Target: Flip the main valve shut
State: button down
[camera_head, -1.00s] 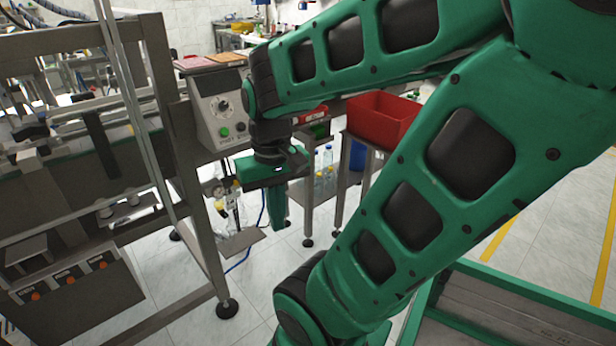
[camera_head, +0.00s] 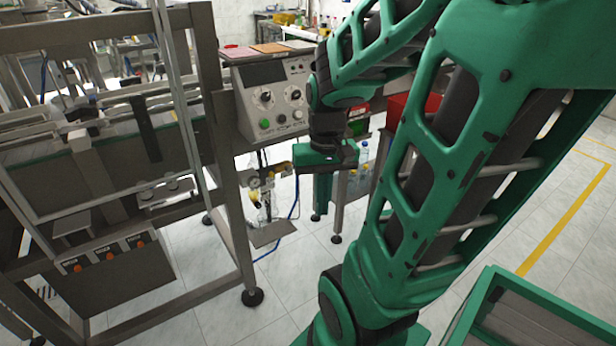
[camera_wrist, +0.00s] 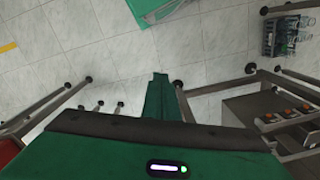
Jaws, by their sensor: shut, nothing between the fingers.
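A brass-coloured valve assembly with a round gauge (camera_head: 253,181) hangs below the control box, at the machine frame's right end. Its yellowish fitting (camera_head: 283,168) reaches right towards my gripper. The valve's handle is too small to make out. My gripper (camera_head: 319,212) points down just right of the assembly, fingers together and empty. I cannot tell how far apart they are in depth. In the wrist view my shut fingers (camera_wrist: 160,80) stand over bare floor, and I cannot make out the valve there.
The control box (camera_head: 270,95) with knobs and buttons sits above the valve. A steel frame leg (camera_head: 238,215) stands left of it. A small plate (camera_head: 272,234) and a blue hose (camera_head: 292,205) are below. A red bin (camera_head: 398,108) on a stand is behind my arm.

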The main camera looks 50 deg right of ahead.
jog(key=w+d+f+m+t+y, duration=0.3)
jog(key=w+f+m+t+y, duration=0.15)
jog(key=w+f, duration=0.65)
jog(key=w+d+f+m+t+y, duration=0.35)
jog(key=w+f+m, duration=0.35)
jog(key=f, duration=0.5)
jog(key=d+f+m+t+h, duration=0.2)
jog(key=d+m+t+h, duration=0.8)
jog(key=d+m, duration=0.8)
jog(key=d+h, duration=0.2)
jog(key=shift+w+d+f+h, duration=0.25)
jog(key=shift+w+h, duration=0.05)
jog(key=shift+w, duration=0.05)
jog(key=shift+w, duration=0.1)
